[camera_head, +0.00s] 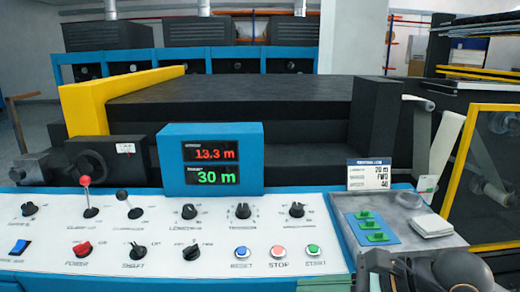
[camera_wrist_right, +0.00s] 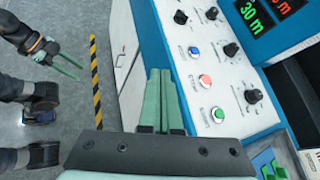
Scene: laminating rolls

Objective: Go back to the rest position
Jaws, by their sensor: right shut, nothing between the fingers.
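My right gripper (camera_wrist_right: 162,74) is shut, its green fingers together and empty, in the right wrist view. It is near the front edge of the control panel (camera_wrist_right: 196,90), beside the push buttons. In the head view my right arm comes in at the lower right, and the green fingers (camera_head: 325,284) show at the bottom edge, just in front of the panel. My left gripper (camera_wrist_right: 68,65) shows at the upper left of the right wrist view. Its two green fingers stand apart with nothing between them, over the grey floor. It is not in the head view.
The panel carries knobs, a red-topped lever (camera_head: 85,181) and a blue display box (camera_head: 210,158) reading 13.3 m and 30 m. A grey tray (camera_head: 400,212) with green pieces lies to the right. Yellow-black floor tape (camera_wrist_right: 94,80) runs before the machine.

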